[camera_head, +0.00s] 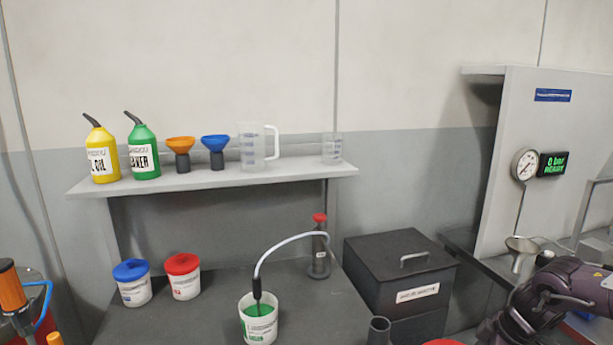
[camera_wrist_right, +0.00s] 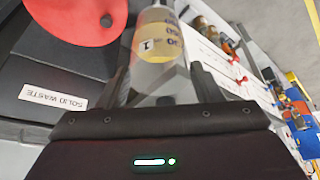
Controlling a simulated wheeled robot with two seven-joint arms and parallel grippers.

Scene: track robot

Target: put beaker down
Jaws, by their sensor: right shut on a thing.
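The beaker (camera_wrist_right: 158,42) is clear with printed graduation marks and shows in the right wrist view, with a yellow tint in part of it. My right gripper (camera_wrist_right: 163,78) is shut on it, one dark finger on each side. What lies under the beaker is hard to tell. In the head view my right arm comes in at the lower right, and its gripper and the held beaker are out of frame. Another small clear beaker (camera_head: 332,148) stands upright at the right end of the shelf (camera_head: 215,178). My left gripper is not in view.
A black solid waste box (camera_head: 400,262) stands right of a white tub (camera_head: 258,322) with green liquid and a hose. A red round piece (camera_wrist_right: 80,18) is close to the held beaker. A funnel (camera_head: 521,247) is at the right. The shelf has a gap between jug and small beaker.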

